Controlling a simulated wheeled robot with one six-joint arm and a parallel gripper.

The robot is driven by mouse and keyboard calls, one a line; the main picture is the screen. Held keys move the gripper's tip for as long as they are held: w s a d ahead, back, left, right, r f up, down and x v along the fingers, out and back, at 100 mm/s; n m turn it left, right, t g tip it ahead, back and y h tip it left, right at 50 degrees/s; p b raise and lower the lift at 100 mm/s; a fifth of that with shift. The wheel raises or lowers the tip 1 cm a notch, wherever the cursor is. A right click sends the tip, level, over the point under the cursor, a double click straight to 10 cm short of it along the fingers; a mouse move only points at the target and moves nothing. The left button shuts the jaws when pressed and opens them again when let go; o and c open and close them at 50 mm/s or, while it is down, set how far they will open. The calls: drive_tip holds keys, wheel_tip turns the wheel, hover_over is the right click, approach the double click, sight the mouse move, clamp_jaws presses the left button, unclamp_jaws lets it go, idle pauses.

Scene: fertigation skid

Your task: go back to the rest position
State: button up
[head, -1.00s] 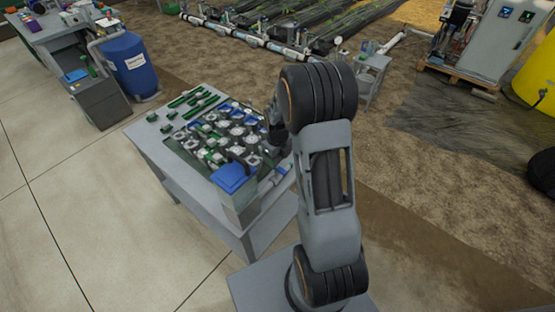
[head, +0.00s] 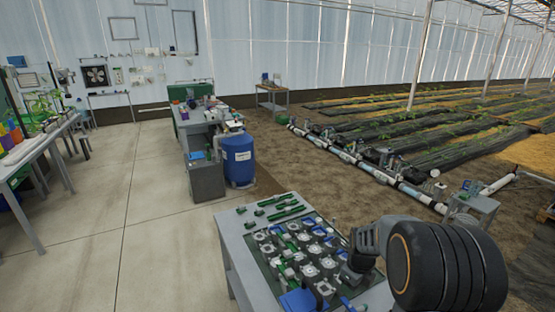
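My arm stands at the lower right of the head view, its large dark joint close to the camera. Its far end, with my gripper (head: 358,268), is over the right side of a grey table (head: 238,262). The fingers are too small and too hidden by the arm to tell whether they are open or shut. On the table, a dark board bears several white and grey fittings (head: 310,270), green parts (head: 288,212) and a blue block (head: 298,301). My arm hides the table's right part.
A blue barrel (head: 239,160) and a grey bench (head: 195,130) stand behind the table. A plant table (head: 30,150) is at the left. White pipes (head: 350,158) and planted rows lie at the right. The concrete floor (head: 130,240) left of the table is clear.

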drive_tip(key=s+a+r+n+t, duration=0.2)
drive_tip(key=s+a+r+n, duration=0.2)
drive_tip(key=n, duration=0.9)
drive_tip(key=s+a+r+n+t, duration=0.1)
drive_tip(key=s+a+r+n, duration=0.3)
drive_tip(key=s+r+n, duration=0.6)
wheel_tip(320, 180, up, 2)
drive_tip(key=n, duration=0.4)
drive_tip(key=shift+s+n+t, duration=0.3)
drive_tip(key=shift+s+t, duration=0.1)
